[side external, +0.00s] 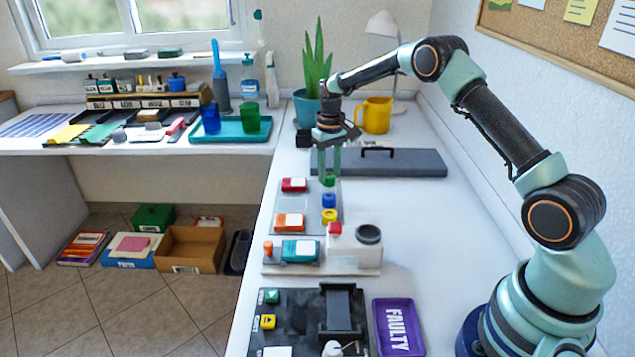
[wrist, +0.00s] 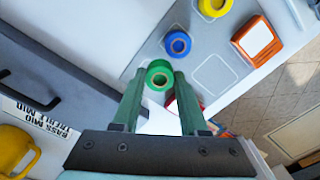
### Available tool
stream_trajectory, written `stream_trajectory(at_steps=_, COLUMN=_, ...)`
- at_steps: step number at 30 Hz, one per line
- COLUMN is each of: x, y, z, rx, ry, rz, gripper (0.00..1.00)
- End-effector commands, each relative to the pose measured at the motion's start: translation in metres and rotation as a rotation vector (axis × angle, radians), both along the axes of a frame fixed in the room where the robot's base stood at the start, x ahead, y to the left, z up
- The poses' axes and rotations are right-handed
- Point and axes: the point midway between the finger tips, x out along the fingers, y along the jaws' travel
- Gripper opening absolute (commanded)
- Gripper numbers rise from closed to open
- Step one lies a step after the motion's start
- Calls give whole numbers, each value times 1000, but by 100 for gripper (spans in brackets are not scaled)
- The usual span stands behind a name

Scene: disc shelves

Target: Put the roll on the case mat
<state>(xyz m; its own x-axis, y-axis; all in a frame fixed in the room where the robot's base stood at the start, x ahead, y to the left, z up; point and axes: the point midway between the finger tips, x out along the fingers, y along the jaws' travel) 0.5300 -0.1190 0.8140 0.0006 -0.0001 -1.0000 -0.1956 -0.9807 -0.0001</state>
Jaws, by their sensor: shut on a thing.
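A green roll (side external: 329,180) is held between the fingertips of my gripper (side external: 329,172). In the wrist view the green roll (wrist: 159,66) shows as a ring at the finger ends. A grey mat (side external: 312,198) with pale rectangular outlines lies below; it also shows in the wrist view (wrist: 197,52). The held roll is over or near the mat's far edge; its height is hard to tell. A blue roll (side external: 329,201), a yellow roll (side external: 329,215), a red case (side external: 294,185) and an orange case (side external: 289,222) are on the mat. My right finger partly hides the red case in the wrist view.
A long grey box with a black handle (side external: 420,165) lies just beyond the mat. A yellow mug (side external: 375,115) and a potted plant (side external: 308,105) stand behind it. A white device (side external: 352,262) with a teal case (side external: 299,250) is nearer. Bench to the right is clear.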

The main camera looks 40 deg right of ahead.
Motion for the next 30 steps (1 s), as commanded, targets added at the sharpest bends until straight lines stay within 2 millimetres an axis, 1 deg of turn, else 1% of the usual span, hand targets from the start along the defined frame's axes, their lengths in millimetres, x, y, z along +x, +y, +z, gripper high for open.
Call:
stream_trajectory(at_steps=3, x=-1, y=0, z=-18, rx=1, ry=4, rz=0, gripper=0)
stream_trajectory(at_steps=7, x=-1, y=0, z=-35, rx=1, ry=3, rz=0, gripper=0)
stream_trajectory(at_steps=19, x=0, y=0, z=-39, rx=0, ry=0, rz=0, gripper=0)
stream_trajectory(at_steps=20, x=0, y=0, z=-39, rx=0, ry=0, rz=0, gripper=47)
stream_trajectory(at_steps=21, x=0, y=0, z=-39, rx=0, ry=0, rz=0, gripper=62)
stream_trajectory(at_steps=22, x=0, y=0, z=-39, rx=0, ry=0, rz=0, gripper=73)
stream_trajectory(at_steps=30, x=0, y=0, z=-39, rx=0, ry=0, rz=0, gripper=73)
